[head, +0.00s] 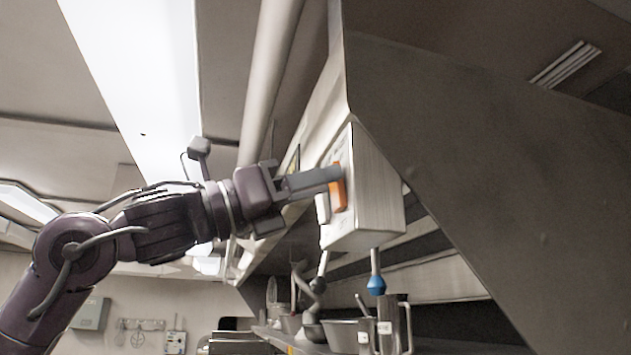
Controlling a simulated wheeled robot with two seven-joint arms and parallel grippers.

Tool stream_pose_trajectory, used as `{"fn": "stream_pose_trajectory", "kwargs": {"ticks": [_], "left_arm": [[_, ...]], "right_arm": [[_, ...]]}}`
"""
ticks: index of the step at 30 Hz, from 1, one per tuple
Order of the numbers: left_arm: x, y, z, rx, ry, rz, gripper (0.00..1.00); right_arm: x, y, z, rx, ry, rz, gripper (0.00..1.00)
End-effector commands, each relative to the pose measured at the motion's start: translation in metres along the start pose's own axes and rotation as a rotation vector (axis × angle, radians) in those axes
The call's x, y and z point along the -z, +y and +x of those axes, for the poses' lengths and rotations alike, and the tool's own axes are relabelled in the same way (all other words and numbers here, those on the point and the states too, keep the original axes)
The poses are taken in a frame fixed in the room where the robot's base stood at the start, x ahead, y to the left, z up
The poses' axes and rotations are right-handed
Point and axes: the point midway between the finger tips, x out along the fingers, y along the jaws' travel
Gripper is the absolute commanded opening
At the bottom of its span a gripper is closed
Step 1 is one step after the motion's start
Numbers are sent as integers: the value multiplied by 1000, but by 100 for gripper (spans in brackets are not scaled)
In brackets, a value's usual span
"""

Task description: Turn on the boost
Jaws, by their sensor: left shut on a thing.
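A pale metal control box (372,190) is fixed under the edge of the dark hood. Its left face carries an orange switch (338,190) and a white switch (322,208) beside it. My left gripper (325,181) comes in from the left, with its fingers at the orange switch. It is shut on the orange switch, and the fingers partly cover it. I cannot read any label that marks the boost. My right gripper is out of view.
The sloping dark hood (470,150) fills the right side. A blue-ended rod (376,284) hangs below the box. A shelf below holds a metal pitcher (393,322), a bowl (343,334) and other utensils. Open room lies to the left.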

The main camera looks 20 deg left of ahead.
Motion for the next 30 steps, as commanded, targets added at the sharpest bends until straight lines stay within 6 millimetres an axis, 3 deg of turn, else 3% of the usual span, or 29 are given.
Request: {"fn": "stream_pose_trajectory", "kwargs": {"ticks": [16, 28, 29, 30], "left_arm": [[-9, 0, 5, -1, 269, 2, 4], [-9, 0, 5, 0, 291, 0, 4], [-9, 0, 5, 0, 291, 0, 28], [-9, 0, 5, 0, 291, 0, 34]], "right_arm": [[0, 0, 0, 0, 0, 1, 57], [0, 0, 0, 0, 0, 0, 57], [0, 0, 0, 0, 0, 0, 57], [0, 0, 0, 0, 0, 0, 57]]}}
